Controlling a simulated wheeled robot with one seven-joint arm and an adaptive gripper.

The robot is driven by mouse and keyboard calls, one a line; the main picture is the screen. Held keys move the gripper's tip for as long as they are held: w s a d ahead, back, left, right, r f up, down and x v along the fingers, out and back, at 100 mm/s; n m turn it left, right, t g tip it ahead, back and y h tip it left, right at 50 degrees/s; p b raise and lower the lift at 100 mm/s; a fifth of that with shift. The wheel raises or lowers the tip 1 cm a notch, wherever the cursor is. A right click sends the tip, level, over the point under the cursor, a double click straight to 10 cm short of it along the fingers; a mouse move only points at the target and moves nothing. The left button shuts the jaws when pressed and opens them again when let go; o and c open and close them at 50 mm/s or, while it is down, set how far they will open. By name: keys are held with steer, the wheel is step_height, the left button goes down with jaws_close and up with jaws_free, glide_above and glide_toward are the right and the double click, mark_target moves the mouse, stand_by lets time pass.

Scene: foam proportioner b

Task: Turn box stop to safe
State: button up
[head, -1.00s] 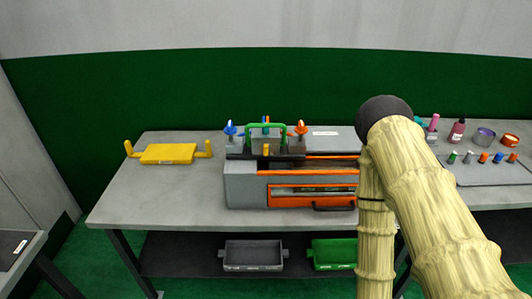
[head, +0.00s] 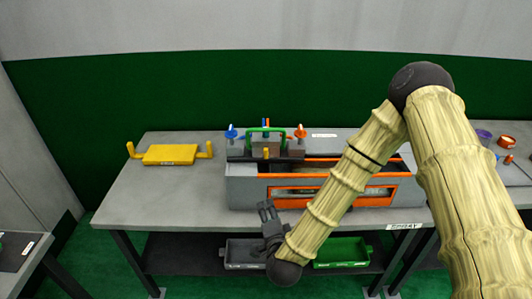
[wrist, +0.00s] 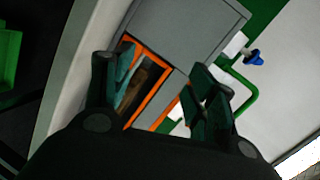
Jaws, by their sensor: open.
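The grey box (head: 242,190) with an orange-framed front opening stands on the bench. On its top are a blue knob (head: 231,132), an orange knob (head: 300,132), a green bar handle (head: 266,129) and a small yellow piece (head: 265,153). I cannot tell which part is the box stop. My gripper (head: 267,206) is open and empty, in front of the box near the bench's front edge, apart from it. In the wrist view, the box (wrist: 190,30), its orange frame, the green bar (wrist: 243,104) and a blue knob (wrist: 254,57) show beyond my open fingers.
A yellow two-handled tray (head: 170,154) sits left on the bench (head: 135,205). A grey bin (head: 240,252) and a green bin (head: 340,250) are on the shelf below. My arm hides much of the bench's right side. The bench's left front is clear.

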mark_target(266, 155)
steer(key=w+a+r+m+t+h, duration=0.1)
steer(key=w+r+m+t+h, duration=0.3)
steer(key=r, duration=0.7)
steer(key=w+y+p, duration=0.1)
steer(key=w+p, duration=0.1)
steer(key=w, duration=0.3)
steer(key=w+y+p, duration=0.1)
steer(key=w, duration=0.5)
steer(key=shift+w+r+m+g+p, duration=0.15)
steer(key=shift+w+m+g+p, duration=0.15)
steer(key=shift+m+p, duration=0.1)
steer(key=shift+c, duration=0.5)
steer(key=c, duration=0.9)
